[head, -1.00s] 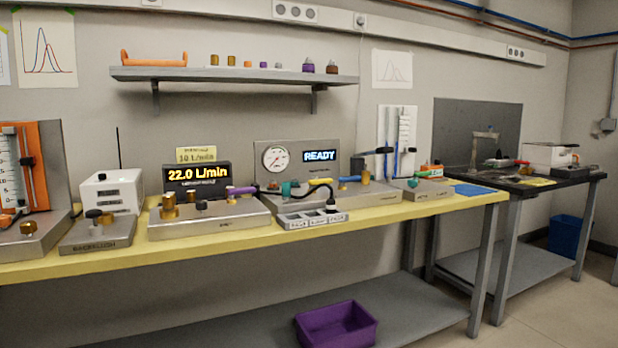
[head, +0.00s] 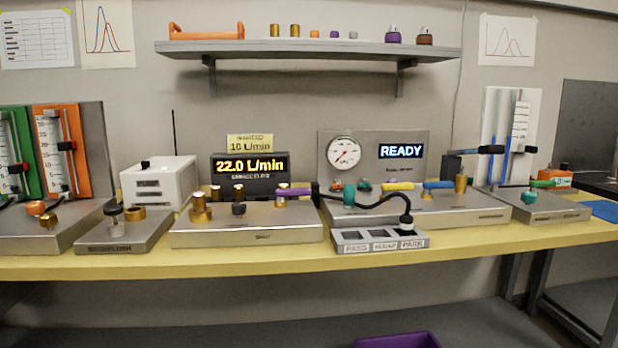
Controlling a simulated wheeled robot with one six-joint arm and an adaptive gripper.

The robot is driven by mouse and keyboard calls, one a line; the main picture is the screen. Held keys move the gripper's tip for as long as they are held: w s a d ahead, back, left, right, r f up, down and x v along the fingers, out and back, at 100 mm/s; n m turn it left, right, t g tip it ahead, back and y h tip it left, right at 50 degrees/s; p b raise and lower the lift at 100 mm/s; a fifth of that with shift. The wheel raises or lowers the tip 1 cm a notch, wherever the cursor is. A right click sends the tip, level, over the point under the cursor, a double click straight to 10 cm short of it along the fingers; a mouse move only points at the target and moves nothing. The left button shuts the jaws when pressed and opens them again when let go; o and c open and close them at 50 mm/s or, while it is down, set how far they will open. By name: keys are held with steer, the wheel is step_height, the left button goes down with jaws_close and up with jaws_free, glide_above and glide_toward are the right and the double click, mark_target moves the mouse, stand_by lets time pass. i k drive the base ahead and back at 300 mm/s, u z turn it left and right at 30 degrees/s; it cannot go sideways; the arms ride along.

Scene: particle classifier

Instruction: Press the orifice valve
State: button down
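I cannot read any label that names the orifice valve. The candidates stand on low metal plates on the yellow bench (head: 280,262). The middle plate (head: 246,237) carries brass fittings (head: 200,208), a small dark knob (head: 239,208) and a purple-handled lever (head: 293,192). The plate to its right (head: 470,212) carries a teal knob (head: 349,195), yellow and blue handles (head: 438,185) and a brass post (head: 461,187). A far-right plate (head: 560,207) carries another teal knob (head: 530,197) and a green handle (head: 549,183). My gripper is not in view.
A display (head: 249,167) reads 22.0 L/min; another (head: 401,151) reads READY beside a dial gauge (head: 342,153). A black hose runs to a labelled tray (head: 380,246) at the bench front. A wall shelf (head: 310,50) hangs above, and a purple bin (head: 397,341) sits below.

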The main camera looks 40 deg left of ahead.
mark_target(281, 193)
steer(key=u, duration=0.65)
steer(key=i, duration=1)
steer(key=u, duration=0.9)
